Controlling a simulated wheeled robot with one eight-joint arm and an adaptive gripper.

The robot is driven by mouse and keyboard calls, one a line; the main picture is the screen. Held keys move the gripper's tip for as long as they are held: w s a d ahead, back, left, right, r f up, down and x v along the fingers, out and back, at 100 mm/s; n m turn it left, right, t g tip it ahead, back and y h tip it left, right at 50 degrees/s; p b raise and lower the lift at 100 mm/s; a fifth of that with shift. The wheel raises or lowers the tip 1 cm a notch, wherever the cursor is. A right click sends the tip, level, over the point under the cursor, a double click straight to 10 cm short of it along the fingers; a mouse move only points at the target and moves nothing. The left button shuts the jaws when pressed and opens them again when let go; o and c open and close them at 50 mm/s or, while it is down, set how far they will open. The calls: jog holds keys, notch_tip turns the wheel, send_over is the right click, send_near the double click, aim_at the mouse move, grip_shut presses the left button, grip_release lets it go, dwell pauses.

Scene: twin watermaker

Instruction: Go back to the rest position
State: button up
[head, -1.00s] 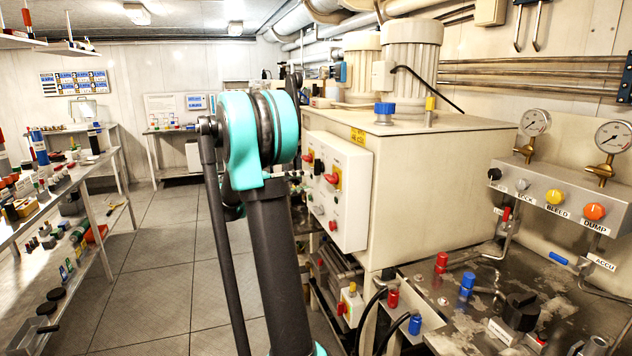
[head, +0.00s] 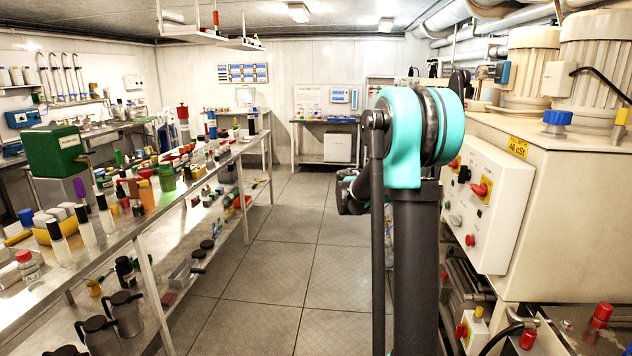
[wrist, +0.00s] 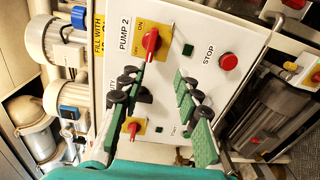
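My gripper (wrist: 158,88) shows in the wrist view with its two dark fingers and green pads apart and nothing between them. It is in front of a white control panel (wrist: 205,38) marked PUMP 2, with red switches on yellow plates and a red STOP button (wrist: 229,62). I cannot tell how far the fingertips are from the panel. In the head view my teal and dark arm stands upright right of centre. The same panel (head: 515,207) is to its right, on the side of a cream cabinet. My gripper is mostly hidden behind the arm there.
A long metal bench (head: 118,232) with many bottles and tools runs along the left. A lower shelf holds dark jugs (head: 124,312). The tiled floor (head: 282,255) between bench and cabinet is clear. A white shelf (head: 205,36) hangs from the ceiling.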

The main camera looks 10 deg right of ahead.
jog(key=s+a+f+n+t+y, duration=0.2)
jog(key=s+f+t+y, duration=0.15)
jog(key=s+f, duration=0.4)
jog(key=s+a+f+t+y, duration=0.2)
jog(key=s+a+f+y, duration=0.4)
jog(key=a+f, duration=0.4)
jog(key=s+a+f+t+y, duration=0.2)
jog(key=s+a+f+y, duration=0.5)
jog(key=a+f, duration=0.3)
jog(key=s+a, duration=0.1)
jog(key=a, duration=0.1)
jog(key=shift+s+a+t, duration=0.25)
jog(key=shift+a+t, duration=0.1)
jog(key=shift+a, duration=0.05)
jog(key=shift+f+y, duration=0.1)
jog(key=shift+y, duration=0.15)
